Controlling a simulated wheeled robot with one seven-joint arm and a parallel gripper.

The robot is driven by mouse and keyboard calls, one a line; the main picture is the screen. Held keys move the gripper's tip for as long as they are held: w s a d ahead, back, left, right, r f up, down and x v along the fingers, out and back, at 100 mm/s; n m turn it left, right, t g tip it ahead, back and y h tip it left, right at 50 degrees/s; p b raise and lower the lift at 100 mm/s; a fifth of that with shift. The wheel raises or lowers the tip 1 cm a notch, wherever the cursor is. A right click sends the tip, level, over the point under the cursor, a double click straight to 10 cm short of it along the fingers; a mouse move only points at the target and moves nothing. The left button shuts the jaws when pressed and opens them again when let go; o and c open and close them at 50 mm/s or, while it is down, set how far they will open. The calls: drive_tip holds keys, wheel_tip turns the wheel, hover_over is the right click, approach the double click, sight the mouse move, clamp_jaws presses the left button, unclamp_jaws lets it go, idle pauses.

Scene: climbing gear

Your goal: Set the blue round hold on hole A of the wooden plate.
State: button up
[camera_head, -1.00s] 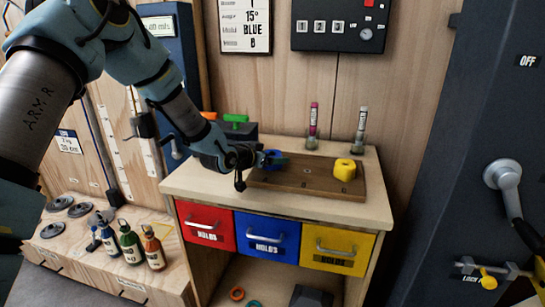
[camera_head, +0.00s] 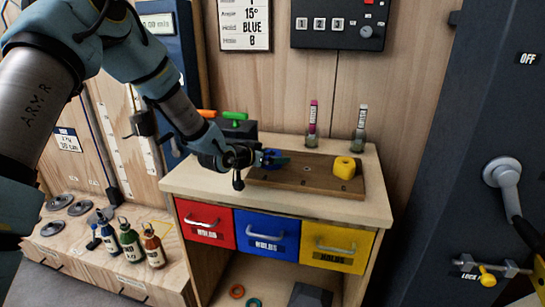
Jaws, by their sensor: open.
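The blue round hold (camera_head: 269,155) is at the left part of the brown wooden plate (camera_head: 312,184), largely hidden by my gripper. My gripper (camera_head: 277,160) reaches in from the left, low over the plate, with its open fingers at the blue hold. I cannot tell whether the fingers touch the hold, or how it sits on the plate. A dark hole shows near the middle of the plate; the hole letters are too small to read.
A yellow round hold (camera_head: 344,167) sits on the plate's right part. Two tubes in small pots, one pink-topped (camera_head: 312,125) and one pale (camera_head: 361,129), stand behind the plate. A dark box (camera_head: 238,128) with green and orange pieces stands behind my gripper. Red, blue and yellow drawers are below.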

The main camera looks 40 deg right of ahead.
drive_tip(key=b+v, duration=0.2)
drive_tip(key=v, duration=0.9)
drive_tip(key=shift+a, duration=0.2)
drive_tip(key=w+a+f+n+t+y, duration=0.1)
drive_tip(key=w+a+n+y, duration=0.2)
drive_tip(key=a, duration=0.7)
drive_tip(key=w+a+f+n+t+y, duration=0.1)
drive_tip(key=w+a+n+y, duration=0.2)
drive_tip(key=a, duration=0.7)
drive_tip(key=w+a+f+n+t+y, duration=0.1)
drive_tip(key=w+a+n+y, duration=0.2)
drive_tip(key=a, duration=0.7)
drive_tip(key=s+a+n+g+y, duration=0.2)
drive_tip(key=s+a+n, duration=0.1)
drive_tip(key=a, duration=0.6)
drive_tip(key=s+a+n+g+y, duration=0.1)
drive_tip(key=s+a+n+y, duration=0.1)
drive_tip(key=s+a, duration=0.4)
drive_tip(key=a, duration=0.3)
drive_tip(key=shift+s+r+n+g, duration=0.3)
drive_tip(key=shift+n+g, duration=0.1)
